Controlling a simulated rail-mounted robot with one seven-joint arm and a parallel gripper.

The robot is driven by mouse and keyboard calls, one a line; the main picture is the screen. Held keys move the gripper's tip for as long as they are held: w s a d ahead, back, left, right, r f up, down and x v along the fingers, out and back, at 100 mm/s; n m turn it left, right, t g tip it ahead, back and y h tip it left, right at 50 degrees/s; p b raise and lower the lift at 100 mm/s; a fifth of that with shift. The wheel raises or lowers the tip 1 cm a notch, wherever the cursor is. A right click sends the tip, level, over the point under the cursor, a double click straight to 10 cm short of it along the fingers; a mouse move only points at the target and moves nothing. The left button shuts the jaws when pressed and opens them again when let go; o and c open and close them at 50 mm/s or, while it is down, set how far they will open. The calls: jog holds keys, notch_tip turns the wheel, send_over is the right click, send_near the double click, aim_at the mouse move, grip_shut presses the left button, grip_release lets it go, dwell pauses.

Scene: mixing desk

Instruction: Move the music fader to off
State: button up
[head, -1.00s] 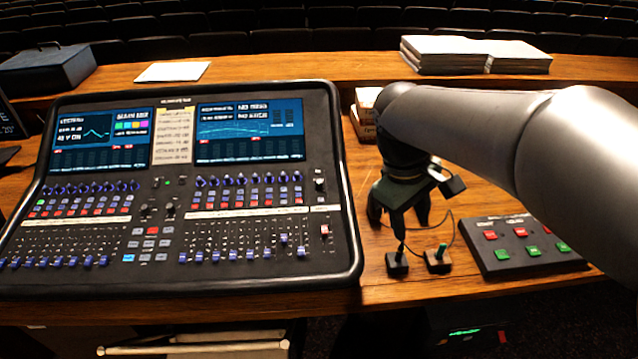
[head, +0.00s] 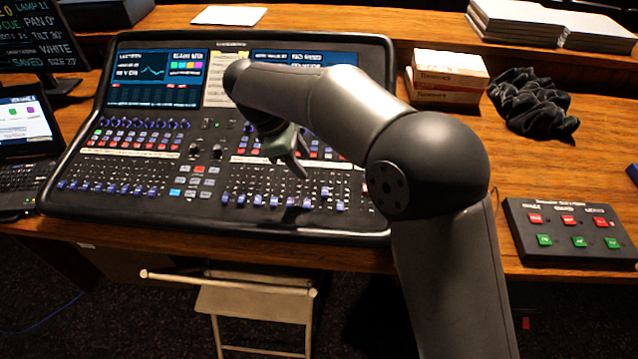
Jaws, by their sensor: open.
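The mixing desk (head: 60,190) fills the left and middle of the head view, with two screens and rows of knobs, buttons and faders. Blue fader caps line its lower edge in a left bank (head: 110,187) and a right bank (head: 257,200). One cap in the right bank (head: 325,192) sits higher than its neighbours. The labels are too small to read, so I cannot tell which fader is music. My gripper (head: 295,168) is open and empty, fingers pointing down above the right half of the desk. My arm hides part of the right screen and the desk's right side.
A button box (head: 570,265) stands on the wooden table to the right. Small boxes (head: 450,68) and a black cloth (head: 532,105) lie behind my arm. A laptop (head: 25,125) and monitor stand at the left. A folding chair (head: 250,300) is in front.

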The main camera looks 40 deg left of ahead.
aim_at(323, 191)
jog(key=p+x, duration=0.1)
jog(key=x, duration=0.9)
